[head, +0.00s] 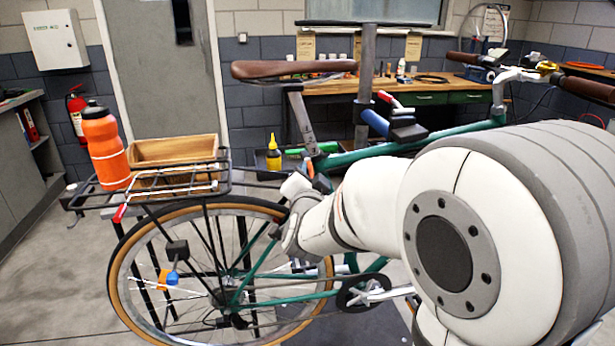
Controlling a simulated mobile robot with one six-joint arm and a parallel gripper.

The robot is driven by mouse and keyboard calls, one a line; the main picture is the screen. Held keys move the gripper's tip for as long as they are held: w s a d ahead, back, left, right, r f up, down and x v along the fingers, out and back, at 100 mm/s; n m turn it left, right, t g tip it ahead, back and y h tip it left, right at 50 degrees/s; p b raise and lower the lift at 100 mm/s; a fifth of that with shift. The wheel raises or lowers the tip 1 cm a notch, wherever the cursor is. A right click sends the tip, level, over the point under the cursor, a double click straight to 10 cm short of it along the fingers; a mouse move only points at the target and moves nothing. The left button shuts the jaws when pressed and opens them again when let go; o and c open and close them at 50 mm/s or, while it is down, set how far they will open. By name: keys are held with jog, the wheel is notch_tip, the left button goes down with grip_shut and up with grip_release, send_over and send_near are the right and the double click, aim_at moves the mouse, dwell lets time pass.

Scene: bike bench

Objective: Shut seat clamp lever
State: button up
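The green bike (340,158) is side-on, with its brown saddle (292,69) on a grey seat post (303,118). A small red-orange piece (310,168) shows at the foot of the post; it looks like the seat clamp lever, but it is too small to tell its angle. My gripper (314,180) is at the frame just below it, at the end of my white arm. Its fingers are too small and partly hidden, so I cannot tell whether they touch the lever.
A work stand (365,85) with a red-tipped handle (388,99) stands behind the frame. The rear rack (205,186) carries an orange bottle (105,148) and a wooden box (175,150). A yellow bottle (274,156) stands left of the post. A workbench (340,90) is behind.

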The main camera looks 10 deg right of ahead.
grip_shut()
dwell(0.6)
